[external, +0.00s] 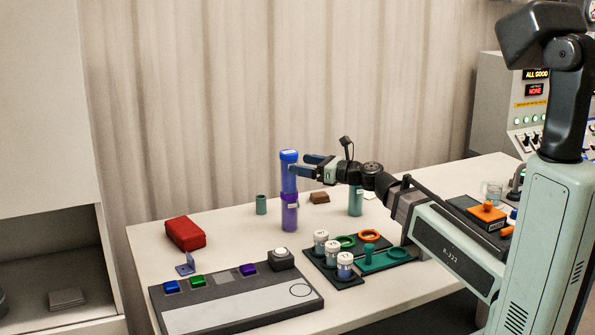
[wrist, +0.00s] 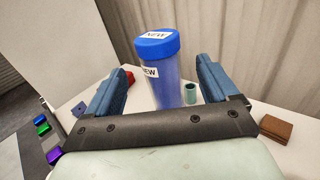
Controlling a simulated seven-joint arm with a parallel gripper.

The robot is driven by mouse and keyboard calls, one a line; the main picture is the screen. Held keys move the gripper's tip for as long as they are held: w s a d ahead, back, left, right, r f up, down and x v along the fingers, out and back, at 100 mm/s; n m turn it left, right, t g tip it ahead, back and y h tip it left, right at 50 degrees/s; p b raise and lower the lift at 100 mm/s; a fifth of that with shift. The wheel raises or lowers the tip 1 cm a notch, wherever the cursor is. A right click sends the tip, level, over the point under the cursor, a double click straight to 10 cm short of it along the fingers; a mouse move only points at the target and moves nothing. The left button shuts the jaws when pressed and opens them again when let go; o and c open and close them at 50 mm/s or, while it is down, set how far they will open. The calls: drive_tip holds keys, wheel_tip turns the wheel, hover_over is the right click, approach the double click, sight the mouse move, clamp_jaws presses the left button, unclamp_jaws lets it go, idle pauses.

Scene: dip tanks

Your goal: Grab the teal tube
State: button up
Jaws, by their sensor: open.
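My gripper (wrist: 158,85) is open and points left in the external view, high above the table. A blue-capped blue tube (wrist: 165,75) with a "NEW" label stands between or just beyond its fingers in the wrist view. In the external view this blue tube (external: 289,178) appears directly above a purple tube (external: 289,215); I cannot tell how they join. A tall teal tube (external: 355,204) stands on the table below my wrist, its top partly hidden by my arm. A short teal cylinder (external: 261,204) stands farther left; it also shows in the wrist view (wrist: 190,94).
A red case (external: 185,233) lies at the left. A button panel (external: 237,299) is in front. White-capped jars (external: 320,243) stand on a dark tray beside green and orange rings. A brown block (external: 320,197) lies behind. The table's back left is mostly clear.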

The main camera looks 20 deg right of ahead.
sight(283, 151)
drive_tip(key=shift+w+a+f, duration=0.55)
drive_tip(key=shift+w+a, duration=0.25)
drive_tip(key=shift+w, duration=0.2)
drive_tip(key=shift+w+a+f, duration=0.55)
drive_tip(key=shift+w+a, duration=0.2)
drive_tip(key=shift+w, duration=0.2)
drive_tip(key=shift+w+a+f, duration=0.55)
drive_tip(key=shift+w+a, duration=0.25)
drive_tip(key=shift+w, duration=0.2)
drive_tip(key=shift+c, duration=0.5)
drive_tip(key=c, duration=1.1)
drive_tip(key=shift+r, duration=0.15)
drive_tip(key=shift+r, duration=4.9)
